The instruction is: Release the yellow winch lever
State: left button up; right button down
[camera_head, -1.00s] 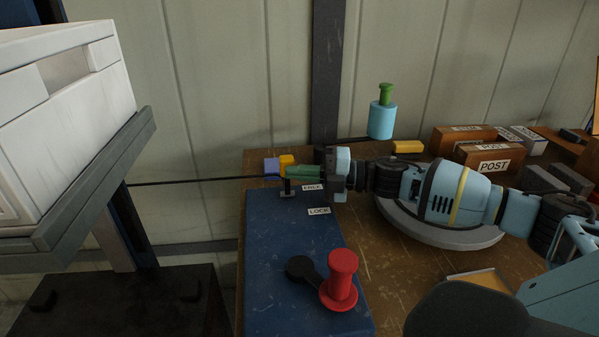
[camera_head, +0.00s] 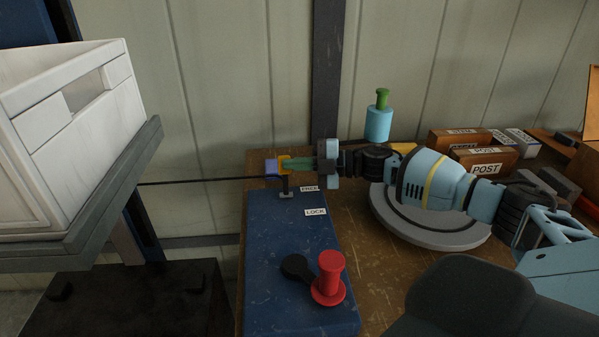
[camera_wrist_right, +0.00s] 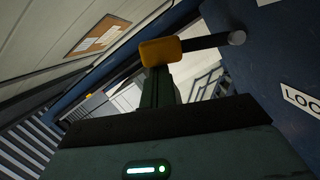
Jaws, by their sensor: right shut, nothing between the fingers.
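The winch lever's yellow grip (camera_head: 284,159) is at the far end of the blue panel, beside the FREE label (camera_head: 309,188). In the right wrist view the yellow grip (camera_wrist_right: 160,52) sits on a dark rod (camera_wrist_right: 207,41). My right gripper (camera_head: 291,165) has green fingers, shut with nothing between them. Their tips (camera_wrist_right: 159,72) overlap the yellow grip in both views; I cannot tell whether they touch it. The LOCK label (camera_head: 315,212) lies nearer on the panel. My left gripper is not in view.
A red knob (camera_head: 329,275) stands on the near part of the blue panel (camera_head: 275,230). A white crate (camera_head: 75,140) is at the left.

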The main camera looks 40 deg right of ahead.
jog(key=shift+w+d+f, duration=0.2)
jog(key=shift+w+d, duration=0.1)
jog(key=shift+w, duration=0.15)
jog(key=shift+w+d+f, duration=0.1)
jog(key=shift+w+d, duration=0.05)
jog(key=shift+w, duration=0.15)
jog(key=shift+w+d, duration=0.15)
jog(key=shift+w, duration=0.1)
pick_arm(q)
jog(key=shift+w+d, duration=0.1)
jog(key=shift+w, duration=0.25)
pick_arm(e)
jog(key=shift+d, duration=0.1)
